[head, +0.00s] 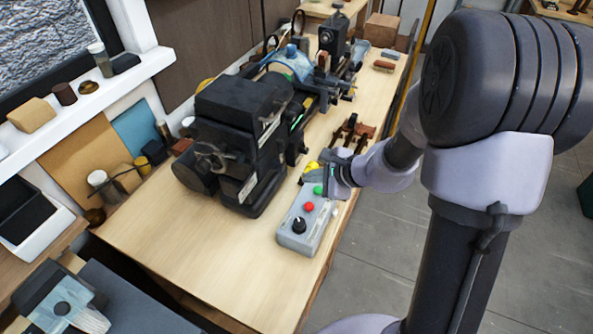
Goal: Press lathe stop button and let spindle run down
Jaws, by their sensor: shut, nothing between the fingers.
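The lathe (240,130) is a dark machine standing along the wooden bench, its headstock nearest me and its bed running away to the back. A grey control box (300,228) lies on the bench in front of it. The box carries a red button (308,206), a green button (318,190) and a black knob (299,225). My gripper (322,182) is shut and empty at the far end of the box, close by the green button and beyond the red one. I cannot tell whether it touches the box. Whether the spindle turns cannot be seen.
A small brown wooden rack (352,133) stands on the bench (235,275) behind my gripper. A brush (384,66) and a cardboard box (381,30) lie farther back. A shelf (85,95) with jars runs along the left wall. The bench's near part is clear.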

